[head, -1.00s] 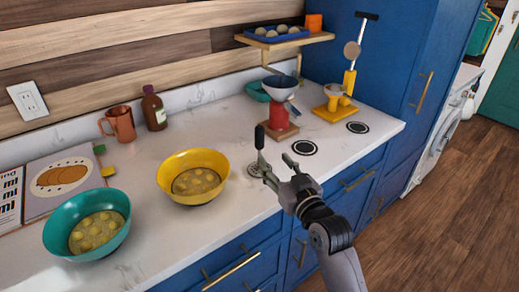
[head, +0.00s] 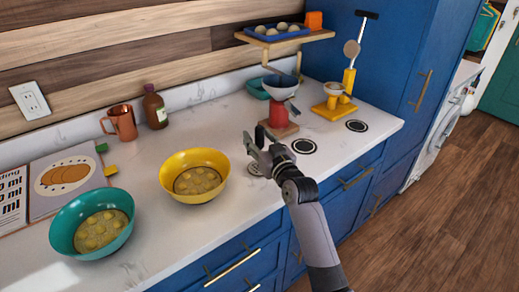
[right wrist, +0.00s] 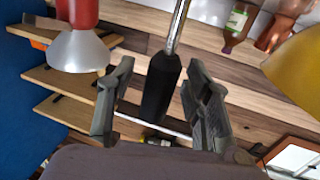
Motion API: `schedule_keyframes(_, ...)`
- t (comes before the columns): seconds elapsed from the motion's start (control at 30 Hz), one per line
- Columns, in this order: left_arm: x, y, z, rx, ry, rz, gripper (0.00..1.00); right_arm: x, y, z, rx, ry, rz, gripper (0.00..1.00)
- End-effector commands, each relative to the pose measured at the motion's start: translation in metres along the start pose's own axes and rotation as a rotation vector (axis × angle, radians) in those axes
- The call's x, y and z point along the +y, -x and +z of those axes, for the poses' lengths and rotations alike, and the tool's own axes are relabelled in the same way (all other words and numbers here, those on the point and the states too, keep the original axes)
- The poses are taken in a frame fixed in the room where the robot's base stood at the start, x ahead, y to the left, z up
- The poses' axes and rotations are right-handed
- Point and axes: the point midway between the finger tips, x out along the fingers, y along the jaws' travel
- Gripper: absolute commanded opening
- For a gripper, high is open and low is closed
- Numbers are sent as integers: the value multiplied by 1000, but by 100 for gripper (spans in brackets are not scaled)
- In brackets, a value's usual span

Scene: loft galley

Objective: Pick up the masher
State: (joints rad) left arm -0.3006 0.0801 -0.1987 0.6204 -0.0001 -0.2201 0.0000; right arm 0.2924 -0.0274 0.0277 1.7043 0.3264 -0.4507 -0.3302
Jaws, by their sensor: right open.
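The masher (head: 260,136) stands upright on the counter, with its black handle on top. In the right wrist view, the black handle (right wrist: 161,88) and the thin metal rod show, upside down. My right gripper (head: 258,152) is open at the masher. In the right wrist view, its fingers (right wrist: 158,103) stand on either side of the handle, with visible gaps. My left gripper is not in view.
A yellow bowl (head: 212,192) and a teal bowl (head: 68,240) stand left. A red stand with a grey bowl (head: 279,94) stands just behind the masher. A yellow stand (head: 331,112) and a wooden shelf (head: 262,42) are farther back. Flat round discs (head: 304,146) lie along the front.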

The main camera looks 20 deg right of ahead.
Motion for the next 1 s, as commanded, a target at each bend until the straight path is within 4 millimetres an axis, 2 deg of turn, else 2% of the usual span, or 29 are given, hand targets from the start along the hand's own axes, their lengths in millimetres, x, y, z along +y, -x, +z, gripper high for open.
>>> schedule_keyframes(0.2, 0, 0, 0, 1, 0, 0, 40, 0, 0, 0, 0, 0, 0, 44)
schedule_keyframes(0.87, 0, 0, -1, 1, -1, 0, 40, 0, 0, 0, 0, 0, 0, 0)
schedule_keyframes(1.0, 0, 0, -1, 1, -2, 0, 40, 0, 0, 0, 1, 0, 0, 0)
